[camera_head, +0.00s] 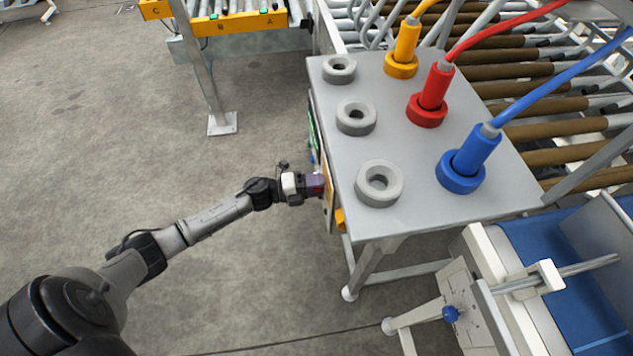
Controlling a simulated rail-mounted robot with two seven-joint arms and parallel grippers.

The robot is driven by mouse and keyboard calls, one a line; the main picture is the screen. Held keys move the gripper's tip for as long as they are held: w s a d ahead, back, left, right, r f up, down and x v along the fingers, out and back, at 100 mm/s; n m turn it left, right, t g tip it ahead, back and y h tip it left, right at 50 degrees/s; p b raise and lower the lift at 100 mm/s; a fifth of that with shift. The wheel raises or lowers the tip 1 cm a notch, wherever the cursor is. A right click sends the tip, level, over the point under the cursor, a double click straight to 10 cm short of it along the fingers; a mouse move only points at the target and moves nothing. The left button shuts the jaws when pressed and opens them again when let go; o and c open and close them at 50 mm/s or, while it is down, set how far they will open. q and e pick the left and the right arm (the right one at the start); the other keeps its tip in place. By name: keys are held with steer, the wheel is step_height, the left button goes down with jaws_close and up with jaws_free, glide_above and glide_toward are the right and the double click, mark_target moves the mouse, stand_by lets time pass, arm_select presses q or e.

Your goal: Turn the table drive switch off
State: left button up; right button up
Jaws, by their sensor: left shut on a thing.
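My left arm reaches in from the lower left. My left gripper (318,185) is at the left side panel (327,195) of the grey table (420,205), just below the tabletop edge. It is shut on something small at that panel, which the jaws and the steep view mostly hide. I take it to be the table drive switch, but its position cannot be read. A green strip and an orange part show on the same side panel. My right gripper is not in view.
The tabletop holds grey rings (379,183) and yellow (406,42), red (433,88) and blue plugs (474,153) with cables. Roller conveyors (540,105) lie behind and right. A blue belt conveyor (560,260) stands lower right. The floor (130,120) at left is mostly clear.

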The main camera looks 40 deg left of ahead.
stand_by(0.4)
arm_select(q)
steer(key=o, duration=0.9)
steer(key=shift+s+a, duration=0.1)
steer(key=shift+s+a, duration=0.25)
steer(key=shift+s, duration=0.05)
steer(key=v, duration=1.2)
steer(key=shift+s+a, duration=0.25)
steer(key=shift+s, duration=0.05)
steer(key=shift+n, duration=0.3)
